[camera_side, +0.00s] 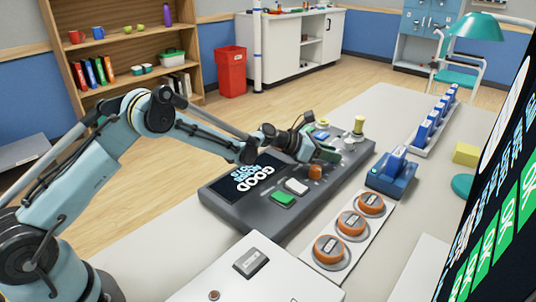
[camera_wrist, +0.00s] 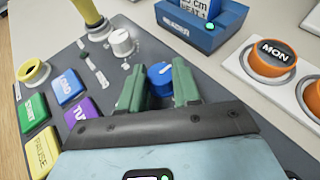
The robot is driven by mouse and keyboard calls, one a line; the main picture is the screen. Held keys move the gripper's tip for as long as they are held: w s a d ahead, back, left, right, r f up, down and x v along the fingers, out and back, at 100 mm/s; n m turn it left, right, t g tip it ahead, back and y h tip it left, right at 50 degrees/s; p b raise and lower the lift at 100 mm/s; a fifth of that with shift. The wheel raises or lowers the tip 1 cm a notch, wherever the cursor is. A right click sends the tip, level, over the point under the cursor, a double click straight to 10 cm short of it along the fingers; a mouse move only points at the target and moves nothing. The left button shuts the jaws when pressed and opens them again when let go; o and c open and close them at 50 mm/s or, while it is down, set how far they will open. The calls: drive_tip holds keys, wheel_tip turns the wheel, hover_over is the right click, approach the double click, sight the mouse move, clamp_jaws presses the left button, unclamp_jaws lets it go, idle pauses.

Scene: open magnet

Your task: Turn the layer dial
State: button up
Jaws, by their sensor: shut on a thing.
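A blue dial (camera_wrist: 160,76) stands on the dark grey console (camera_wrist: 90,70). My gripper (camera_wrist: 160,88) has its two green fingers shut on either side of it in the wrist view. The dial's top shows between the fingers, and its lower part and any label are hidden. In the side view my gripper (camera_side: 326,153) is low over the right part of the console (camera_side: 235,205), and the blue dial cannot be made out there. A white dial (camera_wrist: 122,42) stands apart from the fingers, to their upper left.
Coloured buttons, one a blue key (camera_wrist: 68,86), lie left of my gripper. A yellow lever (camera_wrist: 92,14) rises beyond them. Orange dials, one marked MON (camera_wrist: 273,57), sit at right. An orange knob (camera_side: 315,172) is near my gripper.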

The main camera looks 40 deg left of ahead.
drive_tip(key=shift+w+a+m+g+h, duration=0.1)
drive_tip(key=shift+w+m+g+h, duration=0.05)
drive_tip(key=shift+m+g+h, duration=0.95)
drive_tip(key=shift+m+h, duration=0.1)
drive_tip(key=shift+m, duration=0.2)
drive_tip(key=o, duration=1.1)
drive_tip(key=shift+c, duration=0.2)
wheel_tip(320, 180, up, 5)
hover_over(289, 159)
drive_tip(key=shift+f, duration=0.2)
